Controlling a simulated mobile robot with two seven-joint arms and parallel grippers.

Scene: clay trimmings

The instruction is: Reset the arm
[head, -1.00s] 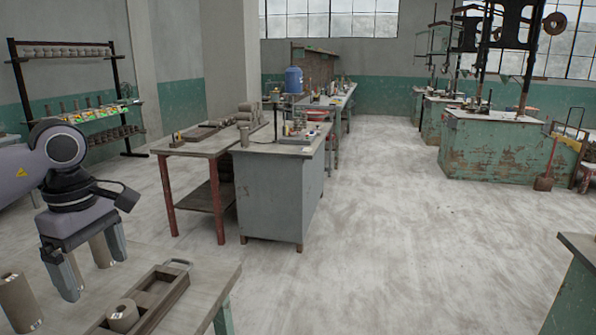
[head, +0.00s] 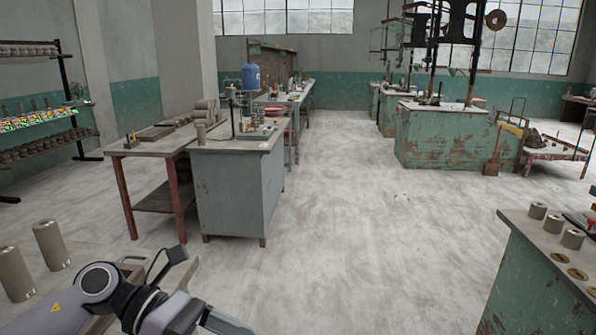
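My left arm comes in at the bottom left, stretched low over the near table (head: 105,258). My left gripper (head: 222,322) is at the bottom edge, pointing right and partly cut off by the frame. Its fingertips do not show clearly, so I cannot tell whether it is open or shut. I see nothing held in the part that shows. Two upright grey-brown clay cylinders (head: 51,245) stand on the near table to the left of the arm. My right gripper is not in view.
A workbench (head: 240,190) with tools stands ahead. At the lower right, a green table (head: 540,280) carries clay cylinders (head: 554,223) and brass discs (head: 556,257). A shelf rack (head: 66,100) stands at the left wall. The floor (head: 370,240) between is clear.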

